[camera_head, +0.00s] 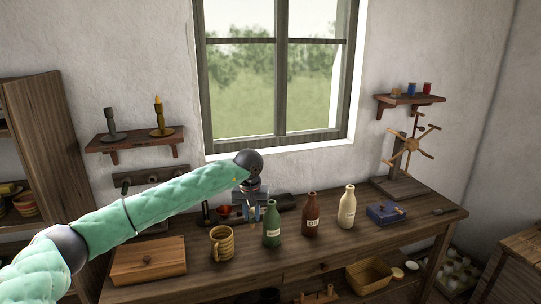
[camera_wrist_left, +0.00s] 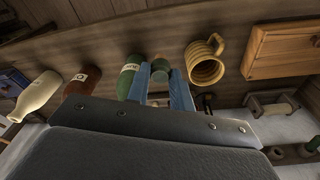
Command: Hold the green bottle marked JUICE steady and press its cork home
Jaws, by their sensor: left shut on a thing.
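The green bottle (camera_head: 271,225) stands upright on the bench, with a pale label; it also shows in the left wrist view (camera_wrist_left: 130,76). My left gripper (camera_head: 255,213) is just left of its neck in the head view, with blue fingers. My right gripper is not in view.
A ribbed yellow mug (camera_head: 222,243) stands left of the green bottle. A brown bottle (camera_head: 311,215) and a cream bottle (camera_head: 347,207) stand to the right. A wooden box (camera_head: 148,261) and a blue box (camera_head: 385,213) are farther out. The bench's front edge is close.

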